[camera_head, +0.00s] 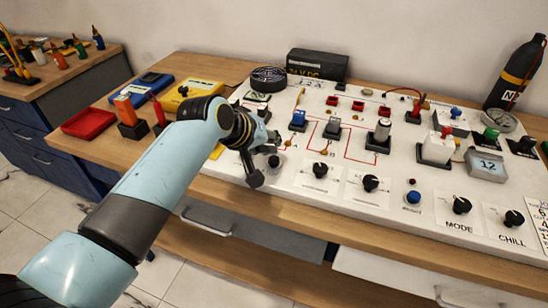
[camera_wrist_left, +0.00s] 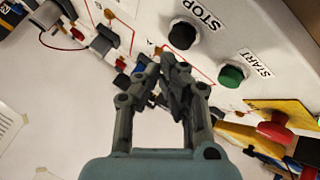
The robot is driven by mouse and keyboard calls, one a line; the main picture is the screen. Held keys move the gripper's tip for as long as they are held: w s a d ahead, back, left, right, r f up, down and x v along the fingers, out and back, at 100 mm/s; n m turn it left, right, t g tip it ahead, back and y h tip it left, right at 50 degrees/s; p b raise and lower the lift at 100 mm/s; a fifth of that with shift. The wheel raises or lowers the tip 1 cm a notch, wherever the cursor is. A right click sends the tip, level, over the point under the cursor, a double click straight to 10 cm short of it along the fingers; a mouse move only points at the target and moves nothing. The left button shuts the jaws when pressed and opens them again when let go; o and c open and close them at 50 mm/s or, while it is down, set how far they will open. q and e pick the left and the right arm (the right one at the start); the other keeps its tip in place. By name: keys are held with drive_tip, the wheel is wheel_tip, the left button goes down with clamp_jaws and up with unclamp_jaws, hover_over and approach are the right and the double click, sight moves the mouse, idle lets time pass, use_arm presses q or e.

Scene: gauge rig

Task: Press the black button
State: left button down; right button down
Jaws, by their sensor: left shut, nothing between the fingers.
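The black button (camera_wrist_left: 183,33) stands next to a STOP label on the white panel in the left wrist view. It lies just beyond the fingertips of my left gripper (camera_wrist_left: 172,72), slightly to their right, and looks apart from them. The gripper is shut and empty. In the head view my left gripper (camera_head: 262,160) hangs over the panel's left end, and I cannot clearly pick out the black button there. My right gripper is not in view.
A green button (camera_wrist_left: 231,76) marked START sits beside the black one. A red mushroom button (camera_wrist_left: 275,130) on yellow is nearby. The white panel (camera_head: 330,182) carries several knobs, including a MODE knob (camera_head: 461,205). A red tray (camera_head: 88,122) lies to the left.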

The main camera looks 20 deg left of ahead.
use_arm(q)
drive_tip(key=shift+f, duration=0.1)
idle(0.5)
drive_tip(key=shift+f, duration=0.3)
drive_tip(key=shift+f, duration=0.15)
idle(0.4)
drive_tip(key=shift+f, duration=0.4)
idle(0.4)
drive_tip(key=shift+r, duration=0.15)
drive_tip(key=shift+r+p, duration=0.85)
drive_tip(key=shift+p, duration=0.05)
